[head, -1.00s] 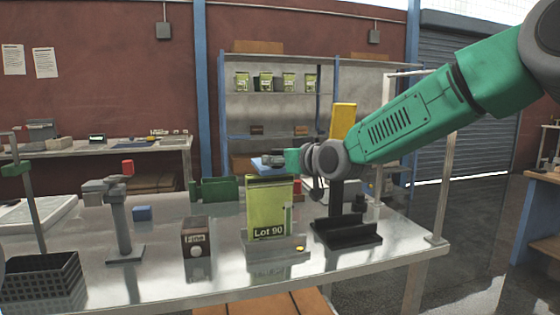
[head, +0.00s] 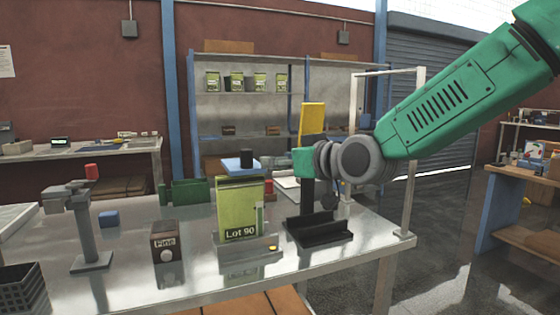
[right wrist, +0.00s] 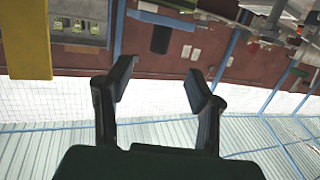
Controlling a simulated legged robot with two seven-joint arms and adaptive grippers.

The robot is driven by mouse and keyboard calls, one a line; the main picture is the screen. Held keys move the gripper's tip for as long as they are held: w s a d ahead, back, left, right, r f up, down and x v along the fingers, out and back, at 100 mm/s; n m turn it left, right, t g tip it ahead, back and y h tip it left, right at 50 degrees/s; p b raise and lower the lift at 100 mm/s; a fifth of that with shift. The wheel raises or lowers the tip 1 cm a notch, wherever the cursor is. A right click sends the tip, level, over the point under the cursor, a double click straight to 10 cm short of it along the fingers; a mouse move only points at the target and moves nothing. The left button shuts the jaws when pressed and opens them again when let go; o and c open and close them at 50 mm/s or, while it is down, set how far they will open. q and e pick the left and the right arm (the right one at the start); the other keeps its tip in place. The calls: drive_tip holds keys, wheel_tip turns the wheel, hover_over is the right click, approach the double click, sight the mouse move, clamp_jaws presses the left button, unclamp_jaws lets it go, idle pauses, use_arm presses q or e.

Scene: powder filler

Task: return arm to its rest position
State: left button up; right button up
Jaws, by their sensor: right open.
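My right arm comes in from the right in the head view, above the right part of the bench (head: 330,262). Its grey wrist joints (head: 357,160) are behind and right of the green Lot 90 bag (head: 238,207). The fingers cannot be made out there. In the right wrist view my right gripper (right wrist: 160,78) is open, with nothing between its fingers. That view shows the room upside down, with wall and ceiling beyond the fingers. My left gripper is not in view.
A yellow upright panel (head: 312,122) stands close to the wrist, above a black stand (head: 318,230). A "Fine" box (head: 166,240), a grey post stand (head: 88,235) and a black basket (head: 22,290) are farther left. A pale frame post (head: 410,170) rises at the bench's right end.

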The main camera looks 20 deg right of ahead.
drive_tip(key=s+f+m+g+h, duration=0.15)
drive_tip(key=s+f, duration=0.25)
drive_tip(key=f, duration=0.8)
drive_tip(key=s+d+f+g, duration=0.1)
drive_tip(key=s+f+g, duration=0.25)
drive_tip(key=f, duration=0.75)
drive_tip(key=s+f+m+g+h, duration=0.15)
drive_tip(key=s+f, duration=0.35)
drive_tip(key=f, duration=0.7)
drive_tip(key=s+d+f+g, duration=0.2)
drive_tip(key=s+f, duration=0.3)
drive_tip(key=s, duration=0.4)
drive_tip(key=s+d+f+g+h, duration=0.1)
drive_tip(key=s+f+g, duration=0.2)
drive_tip(key=s+f, duration=0.3)
drive_tip(key=s+d+f+g+h, duration=0.1)
drive_tip(key=s+f, duration=0.5)
drive_tip(key=s, duration=0.8)
drive_tip(key=shift+s+d+f+g, duration=0.2)
drive_tip(key=shift+d+g, duration=0.6)
drive_tip(key=shift+g, duration=0.15)
